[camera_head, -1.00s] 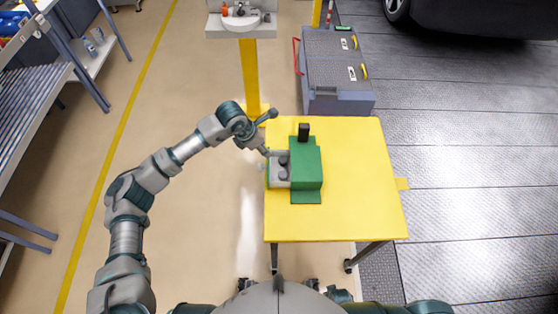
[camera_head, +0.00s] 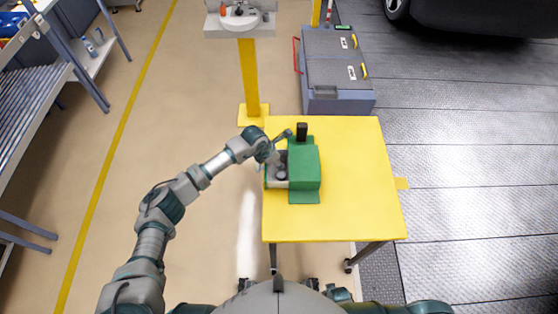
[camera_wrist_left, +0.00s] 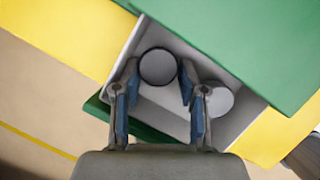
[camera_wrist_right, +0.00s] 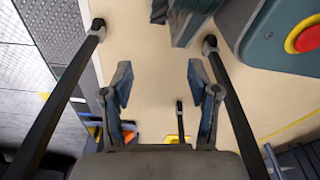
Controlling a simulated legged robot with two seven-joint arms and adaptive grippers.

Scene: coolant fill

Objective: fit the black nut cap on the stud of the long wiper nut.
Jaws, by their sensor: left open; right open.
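A green block-shaped fixture (camera_head: 305,168) stands on the yellow table with a light grey tray (camera_head: 277,184) on its left side. In the left wrist view, a round dark-rimmed piece (camera_wrist_left: 158,66), possibly the black nut cap, lies in the tray, and a paler grey round piece (camera_wrist_left: 218,101) is to its right. My left gripper (camera_wrist_left: 157,84) is open above the tray, its fingertips on either side of the dark-rimmed piece in the picture; contact cannot be told. I cannot make out the wiper nut's stud. My right gripper (camera_wrist_right: 158,82) is open and empty, over floor.
A black upright piece (camera_head: 302,132) stands at the fixture's back. The yellow table (camera_head: 360,190) is bare to the right and in front. A yellow post (camera_head: 252,80) with a white basin and a grey cabinet (camera_head: 338,70) stand behind the table. Shelving (camera_head: 40,90) is far left.

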